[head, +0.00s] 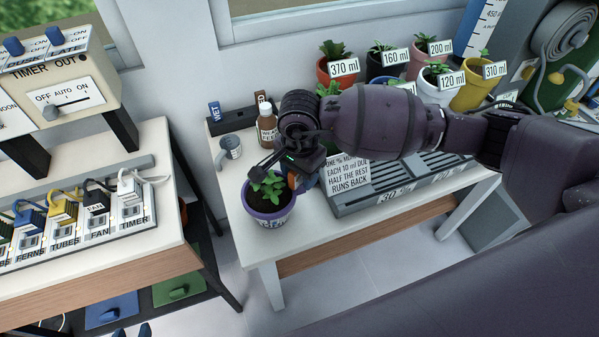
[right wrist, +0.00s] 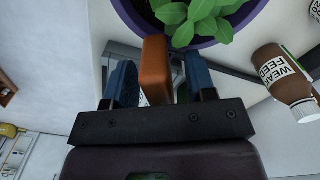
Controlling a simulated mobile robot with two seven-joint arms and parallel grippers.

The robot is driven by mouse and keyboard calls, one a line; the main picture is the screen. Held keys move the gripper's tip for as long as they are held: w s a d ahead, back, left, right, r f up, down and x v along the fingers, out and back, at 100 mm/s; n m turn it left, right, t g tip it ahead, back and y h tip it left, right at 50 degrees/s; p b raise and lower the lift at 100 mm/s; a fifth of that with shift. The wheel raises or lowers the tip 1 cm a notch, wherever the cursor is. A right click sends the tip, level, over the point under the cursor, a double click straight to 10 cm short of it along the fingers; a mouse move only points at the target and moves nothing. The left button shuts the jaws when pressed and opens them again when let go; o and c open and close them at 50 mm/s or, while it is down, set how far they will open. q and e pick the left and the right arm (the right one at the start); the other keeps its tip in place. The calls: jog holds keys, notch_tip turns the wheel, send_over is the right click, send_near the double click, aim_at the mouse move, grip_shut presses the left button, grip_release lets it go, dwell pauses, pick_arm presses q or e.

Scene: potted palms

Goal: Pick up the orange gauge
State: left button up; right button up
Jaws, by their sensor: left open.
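The orange gauge (right wrist: 155,70) is a block standing between the two blue fingers of my right gripper (right wrist: 162,82) in the right wrist view. Gaps show beside the gauge, more clearly on the right, so the fingers look open around it. In the head view only a bit of the gauge (head: 292,181) shows beside my right gripper, at the rim of a purple pot (head: 262,220) with a green plant. My arm hides much there. My left gripper's blue fingertips (head: 132,332) show at the bottom edge, apart and empty, below the left bench.
A brown bottle (head: 267,125) and a grey mug (head: 230,147) stand behind the purple pot. A grey slatted tray (head: 350,207) with a sign lies right of it. Several labelled pots stand at the back. The left bench (head: 150,215) carries switches and plugs.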

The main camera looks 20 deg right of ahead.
jog(key=c, duration=0.8)
